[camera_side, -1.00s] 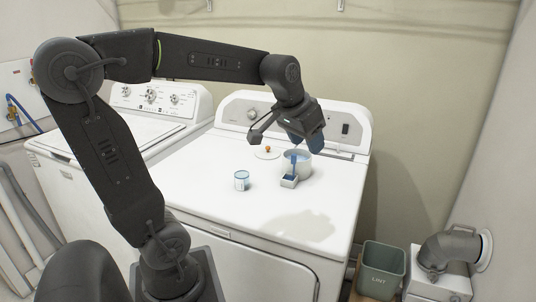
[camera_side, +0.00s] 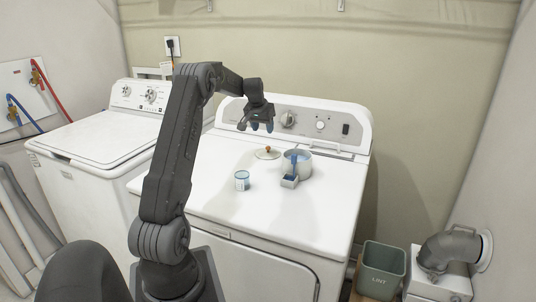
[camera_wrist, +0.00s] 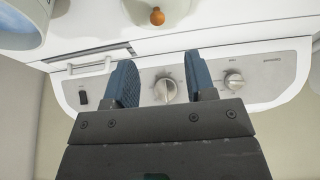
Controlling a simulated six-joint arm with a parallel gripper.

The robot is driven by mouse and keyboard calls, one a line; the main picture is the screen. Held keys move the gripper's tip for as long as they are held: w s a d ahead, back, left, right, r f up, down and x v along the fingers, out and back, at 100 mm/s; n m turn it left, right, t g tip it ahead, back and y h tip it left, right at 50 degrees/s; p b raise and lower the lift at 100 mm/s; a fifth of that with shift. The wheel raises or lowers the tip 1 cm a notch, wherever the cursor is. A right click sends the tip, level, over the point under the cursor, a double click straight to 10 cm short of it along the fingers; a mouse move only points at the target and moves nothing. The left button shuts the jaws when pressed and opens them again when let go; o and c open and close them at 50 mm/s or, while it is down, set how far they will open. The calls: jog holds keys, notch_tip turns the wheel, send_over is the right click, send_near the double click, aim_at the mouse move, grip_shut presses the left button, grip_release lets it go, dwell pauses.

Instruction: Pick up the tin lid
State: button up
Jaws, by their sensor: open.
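The tin lid (camera_side: 267,154) is a pale, round lid with an orange knob. It lies flat on top of the white machine, left of the white tin (camera_side: 303,165). In the wrist view, the lid's orange knob (camera_wrist: 157,17) shows at the top edge, and the lid is partly cut off. My gripper (camera_side: 257,126) is open and empty, above and slightly behind the lid, apart from it. Its two blue fingers (camera_wrist: 161,78) are spread in the wrist view. The tin's edge (camera_wrist: 22,38) shows at the upper left there.
A blue scoop (camera_side: 294,160) stands by a small box (camera_side: 289,181) in front of the tin. A small glass jar (camera_side: 242,181) stands front left of the lid. The control panel (camera_side: 334,124) rises close behind my gripper. The machine top's front right is clear.

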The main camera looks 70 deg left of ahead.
aim_at(268, 147)
jog(key=x, duration=1)
jog(key=shift+w+d+f, duration=0.1)
jog(key=shift+d+f, duration=0.05)
jog(key=shift+c, duration=0.2)
grip_shut()
